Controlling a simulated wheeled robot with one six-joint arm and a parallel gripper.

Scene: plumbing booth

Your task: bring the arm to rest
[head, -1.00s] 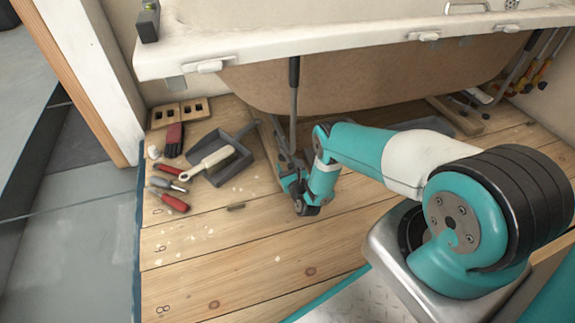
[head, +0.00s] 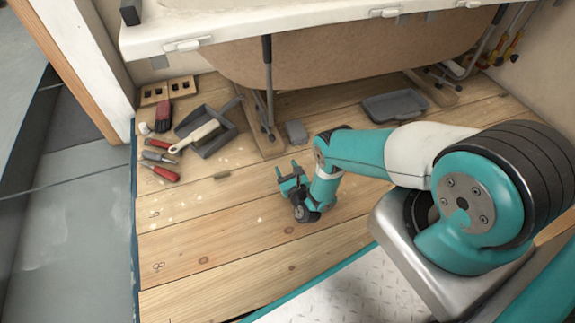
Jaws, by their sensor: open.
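My gripper (head: 290,180) is at the end of my teal and white arm, low over the wooden floor (head: 240,235) in the middle of the head view. Its jaws are open and point toward the bathtub (head: 340,62). Nothing shows between the fingers. The arm reaches out to the left from its base at the right. Whether the gripper touches the boards cannot be told.
A dustpan (head: 222,139) with a brush (head: 200,134) and several red-handled tools (head: 160,172) lie at the left. A grey tray (head: 395,104) and a small grey block (head: 296,132) lie near the tub's metal legs (head: 268,95). The boards at front left are mostly clear.

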